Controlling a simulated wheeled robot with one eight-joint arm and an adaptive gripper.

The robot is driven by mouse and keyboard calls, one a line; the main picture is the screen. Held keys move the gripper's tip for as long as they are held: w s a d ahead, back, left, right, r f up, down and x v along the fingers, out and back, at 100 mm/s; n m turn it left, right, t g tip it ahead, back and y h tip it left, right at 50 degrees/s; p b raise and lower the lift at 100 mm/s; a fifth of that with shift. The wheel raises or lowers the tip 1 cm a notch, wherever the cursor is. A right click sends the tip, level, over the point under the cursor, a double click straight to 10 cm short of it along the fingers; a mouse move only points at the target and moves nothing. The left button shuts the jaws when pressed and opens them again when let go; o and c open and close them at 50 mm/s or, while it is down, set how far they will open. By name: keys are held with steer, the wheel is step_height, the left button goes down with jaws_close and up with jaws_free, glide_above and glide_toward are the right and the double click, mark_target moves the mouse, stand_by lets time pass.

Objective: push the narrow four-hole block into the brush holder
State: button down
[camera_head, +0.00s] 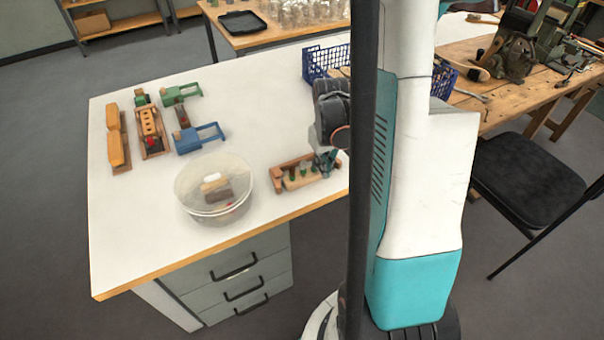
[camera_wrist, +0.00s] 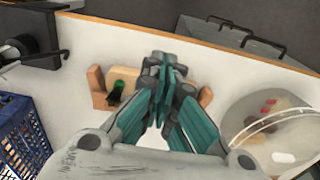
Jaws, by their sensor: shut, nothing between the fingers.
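A pale wooden block (camera_head: 297,181) sits in or against a brown wooden brush holder (camera_head: 279,172) near the table's front edge. Dark and green tufts stand at the block; I cannot count its holes. In the wrist view, the pale block (camera_wrist: 122,73) shows left of my fingers, between the holder's two end pieces, the left one (camera_wrist: 97,80) and the right one (camera_wrist: 206,97). My gripper (camera_head: 325,160) is shut and empty at the right end of the holder. In the wrist view my gripper (camera_wrist: 163,72) covers the block's middle. I cannot tell whether the fingertips touch it or how deep it sits.
A clear round tub (camera_head: 213,190) with blocks inside stands left of the holder. Orange blocks on wooden bases (camera_head: 117,145), a holed block (camera_head: 150,128) and green and blue clamp-like pieces (camera_head: 200,138) stand farther left. A blue basket (camera_head: 322,62) is behind. The table's middle is clear.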

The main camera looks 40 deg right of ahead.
mark_target(315, 184)
steer(key=f+b, duration=0.1)
steer(key=f, duration=0.2)
steer(key=f+b, duration=0.2)
steer(key=f, duration=0.2)
steer(key=f+b, duration=0.1)
steer(key=f, duration=0.3)
steer(key=shift+s+d+f, duration=0.2)
steer(key=shift+s+f, duration=0.05)
steer(key=shift+s, duration=0.15)
steer(key=w, duration=0.3)
steer(key=shift+w+d+r+b, duration=0.1)
steer(key=shift+d+r+b, duration=0.1)
steer(key=shift+d+b, duration=0.2)
steer(key=shift+w+d+r, duration=0.1)
steer(key=shift+w, duration=0.25)
steer(key=shift+w+d, duration=0.25)
steer(key=shift+w, duration=0.85)
steer(key=shift+s, duration=0.1)
